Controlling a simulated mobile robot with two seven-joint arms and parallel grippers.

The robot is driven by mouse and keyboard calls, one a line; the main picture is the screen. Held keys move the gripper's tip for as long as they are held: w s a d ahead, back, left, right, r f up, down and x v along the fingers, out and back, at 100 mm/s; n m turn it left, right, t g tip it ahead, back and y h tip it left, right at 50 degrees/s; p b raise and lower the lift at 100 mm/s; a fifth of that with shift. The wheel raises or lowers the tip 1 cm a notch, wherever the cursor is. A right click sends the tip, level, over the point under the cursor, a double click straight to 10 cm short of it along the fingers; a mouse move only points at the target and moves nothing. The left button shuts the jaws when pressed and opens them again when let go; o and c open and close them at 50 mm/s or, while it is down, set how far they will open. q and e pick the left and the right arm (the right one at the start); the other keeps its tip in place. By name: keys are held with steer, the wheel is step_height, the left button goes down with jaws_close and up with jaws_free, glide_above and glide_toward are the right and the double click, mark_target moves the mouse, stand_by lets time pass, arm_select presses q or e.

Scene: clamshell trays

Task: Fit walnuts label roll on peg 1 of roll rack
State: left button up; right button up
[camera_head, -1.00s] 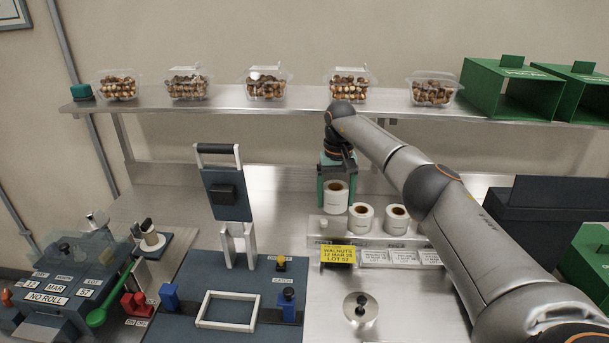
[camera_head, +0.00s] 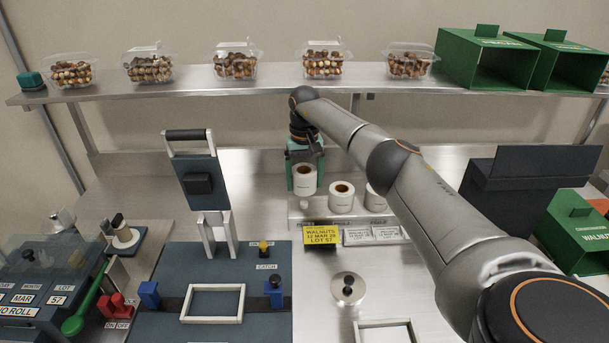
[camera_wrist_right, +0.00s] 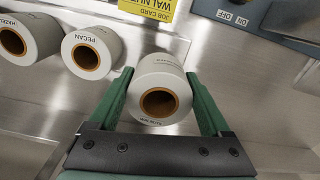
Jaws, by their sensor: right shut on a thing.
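My right gripper (camera_head: 304,176) is shut on a white label roll (camera_head: 305,186), with one green finger on each side of it in the right wrist view (camera_wrist_right: 160,93). In the right wrist view, the neighbouring roll (camera_wrist_right: 92,52) reads PECAN. My left gripper is out of view.
A yellow job card (camera_head: 322,234) reading WALNUTS stands before the rack, beside white cards. A steel knobbed disc (camera_head: 348,289) lies in front. A blue press fixture (camera_head: 196,188) stands left. The shelf (camera_head: 290,87) with clamshells runs above and behind.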

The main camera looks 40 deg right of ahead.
mark_target(304, 203)
steer(key=shift+f+b, duration=1.8)
steer(key=shift+f, duration=1.1)
steer(key=o, duration=1.2)
steer(key=shift+o, duration=0.2)
steer(key=shift+r+p, duration=1.9)
steer(key=shift+r, duration=0.7)
steer(key=shift+a+f, duration=0.1)
steer(key=shift+f, duration=0.05)
